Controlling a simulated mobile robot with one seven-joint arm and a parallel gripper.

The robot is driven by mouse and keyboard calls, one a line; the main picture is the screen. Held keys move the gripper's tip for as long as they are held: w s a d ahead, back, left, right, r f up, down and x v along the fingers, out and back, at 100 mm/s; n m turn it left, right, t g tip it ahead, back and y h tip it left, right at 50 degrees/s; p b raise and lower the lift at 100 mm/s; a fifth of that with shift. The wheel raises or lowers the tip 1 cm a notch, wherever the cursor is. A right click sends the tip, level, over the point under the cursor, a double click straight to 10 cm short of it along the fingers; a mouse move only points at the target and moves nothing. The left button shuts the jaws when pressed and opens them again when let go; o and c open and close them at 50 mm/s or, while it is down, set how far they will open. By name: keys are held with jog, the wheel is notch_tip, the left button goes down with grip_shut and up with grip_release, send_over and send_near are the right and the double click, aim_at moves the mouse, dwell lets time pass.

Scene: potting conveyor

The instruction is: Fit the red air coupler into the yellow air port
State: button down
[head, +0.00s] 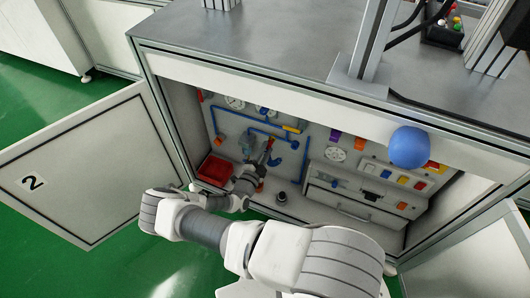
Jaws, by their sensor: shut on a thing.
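My gripper (262,164) reaches into the open cabinet, near the blue pipes on its back wall. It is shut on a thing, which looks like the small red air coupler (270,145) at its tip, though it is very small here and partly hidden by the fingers. A yellow piece (292,129) on the back wall, up and to the right of my gripper, looks like the yellow air port. A gap shows between it and the red piece in the picture. I cannot tell the depth between them or the coupler's exact tilt.
Blue pipes (240,111) and gauges (234,102) line the back wall. A red bin (216,169) stands at the cabinet's left. A dark round fitting (281,198) is on the floor. A drawer unit (350,203) stands right. The open door (80,165) is left; a blue rounded thing (408,147) is at the top edge.

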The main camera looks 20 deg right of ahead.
jog(key=shift+w+d, duration=0.3)
jog(key=c, duration=0.6)
grip_release()
jog(key=p+v, duration=0.3)
jog(key=v, duration=1.4)
jog(key=shift+s+a+r, duration=0.1)
jog(key=shift+a, duration=0.05)
jog(key=shift+r, duration=0.1)
